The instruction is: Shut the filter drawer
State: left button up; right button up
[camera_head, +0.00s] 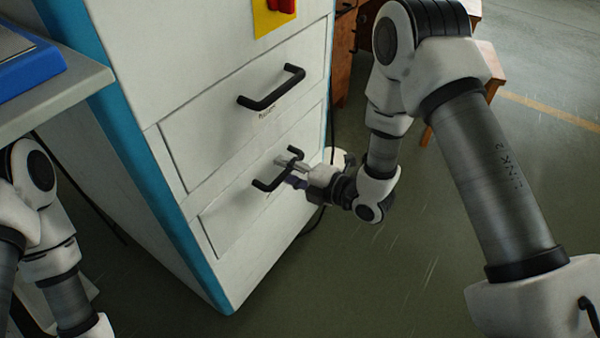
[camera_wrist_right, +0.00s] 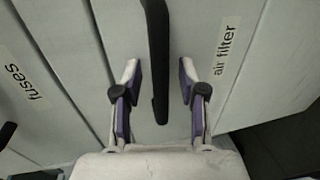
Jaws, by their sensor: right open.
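The filter drawer (camera_head: 228,222) is the lower drawer of a white cabinet with blue edging. Its label (camera_wrist_right: 226,48) reads "air filter" in the right wrist view. Its front looks about level with the cabinet face; I cannot tell whether a small gap is left. Its black bar handle (camera_head: 261,184) also shows in the right wrist view (camera_wrist_right: 159,60). My right gripper (camera_head: 291,172) is at this handle. Its two open fingers (camera_wrist_right: 159,78) stand on either side of the bar, with a gap on both sides. My left arm shows at the left edge, but its gripper is out of view.
An upper drawer (camera_head: 205,128) with its own black handle (camera_head: 272,88) sits above; its label (camera_wrist_right: 22,75) reads "fuses". A grey bench (camera_head: 75,92) with a blue object (camera_head: 32,75) is at the left. Wooden furniture stands behind. The floor (camera_head: 400,285) right of the cabinet is clear.

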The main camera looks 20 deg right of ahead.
jog(key=v, duration=1.1)
jog(key=shift+s, duration=0.2)
jog(key=shift+d, duration=0.15)
